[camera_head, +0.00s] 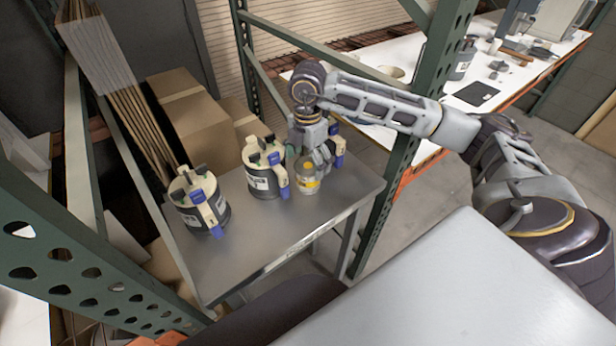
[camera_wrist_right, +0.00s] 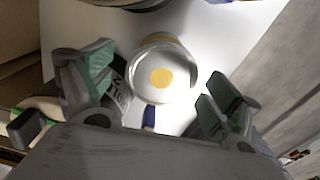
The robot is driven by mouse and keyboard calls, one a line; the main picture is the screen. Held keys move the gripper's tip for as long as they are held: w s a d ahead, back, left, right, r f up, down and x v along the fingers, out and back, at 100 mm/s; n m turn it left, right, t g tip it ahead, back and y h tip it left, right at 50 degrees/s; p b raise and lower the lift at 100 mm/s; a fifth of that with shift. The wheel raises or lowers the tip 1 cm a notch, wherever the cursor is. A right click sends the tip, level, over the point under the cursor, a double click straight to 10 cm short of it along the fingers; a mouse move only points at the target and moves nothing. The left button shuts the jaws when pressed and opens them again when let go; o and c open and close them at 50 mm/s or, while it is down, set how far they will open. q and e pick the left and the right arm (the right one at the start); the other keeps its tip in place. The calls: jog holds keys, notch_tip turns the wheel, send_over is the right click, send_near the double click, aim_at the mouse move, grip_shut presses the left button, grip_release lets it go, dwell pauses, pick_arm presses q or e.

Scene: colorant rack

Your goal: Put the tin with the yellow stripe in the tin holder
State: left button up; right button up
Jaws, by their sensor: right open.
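The tin with the yellow stripe (camera_head: 309,182) stands upright on the metal shelf table, a small pale cylinder with a yellow band. My right gripper (camera_head: 316,160) is at the tin, pointing down. In the wrist view its two green-padded fingers (camera_wrist_right: 158,82) are spread apart on either side of the tin, with gaps showing. I cannot make out which thing is the tin holder. My left gripper is not in view.
Dark canisters with cream tops and blue handles stand on the table: one at left (camera_head: 200,203), one in the middle (camera_head: 262,172) close beside the tin, and one partly behind my gripper (camera_head: 337,146). Cardboard boxes (camera_head: 188,112) are behind. The table's front (camera_head: 270,232) is clear. Green rack posts (camera_head: 412,125) flank the table.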

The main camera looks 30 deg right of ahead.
jog(key=shift+s+f+p, duration=0.1)
jog(key=shift+f+p, duration=0.3)
jog(key=shift+f, duration=2.1)
jog(key=c, duration=1.8)
jog(key=shift+r, duration=0.5)
notch_tip(320, 180, up, 17)
dwell(0.5)
